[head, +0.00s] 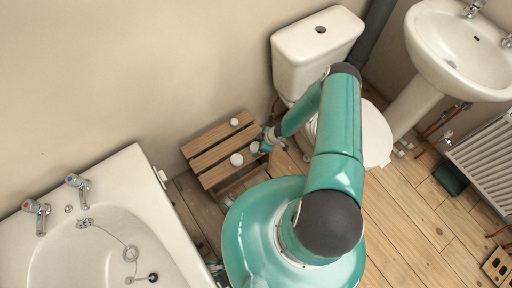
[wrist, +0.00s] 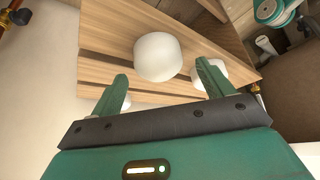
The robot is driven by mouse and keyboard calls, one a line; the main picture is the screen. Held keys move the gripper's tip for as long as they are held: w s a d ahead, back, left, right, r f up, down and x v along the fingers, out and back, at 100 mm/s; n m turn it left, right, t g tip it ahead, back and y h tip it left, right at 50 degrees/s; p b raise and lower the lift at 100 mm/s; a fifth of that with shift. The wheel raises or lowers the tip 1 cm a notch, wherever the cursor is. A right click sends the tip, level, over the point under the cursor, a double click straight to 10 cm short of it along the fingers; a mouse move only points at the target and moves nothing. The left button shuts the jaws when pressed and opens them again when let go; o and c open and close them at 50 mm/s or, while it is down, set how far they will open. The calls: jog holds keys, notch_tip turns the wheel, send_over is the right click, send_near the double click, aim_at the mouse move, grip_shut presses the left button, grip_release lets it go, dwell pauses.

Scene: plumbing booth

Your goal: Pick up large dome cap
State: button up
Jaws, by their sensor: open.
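Several white rounded caps sit on a slatted wooden crate. In the wrist view the biggest-looking one, likely the large dome cap (wrist: 157,57), stands between and just past the fingertips of my open gripper (wrist: 162,76). A second white cap (wrist: 212,74) is partly hidden behind the right finger. Another white cap (wrist: 126,102) shows beside the left finger, mostly hidden. In the head view my gripper (head: 263,146) is at the crate's right edge, close to a white cap (head: 255,148). Whether the fingers touch any cap cannot be told.
The wooden crate (head: 210,155) stands against the wall between the bathtub (head: 140,165) and the toilet (head: 290,65). In the head view, other white caps sit at its back (head: 234,122) and front (head: 237,159). A teal reel (wrist: 272,12) shows in the wrist view.

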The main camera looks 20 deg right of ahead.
jog(key=shift+x, duration=1.15)
jog(key=c, duration=1)
jog(key=shift+r, duration=0.1)
jog(key=shift+c, duration=0.3)
jog(key=shift+r, duration=0.5)
jog(key=s+d+r, duration=0.2)
jog(key=s+r, duration=0.9)
jog(key=s, duration=0.2)
jog(key=shift+s+d+r, duration=0.35)
jog(key=shift+d+r, duration=0.05)
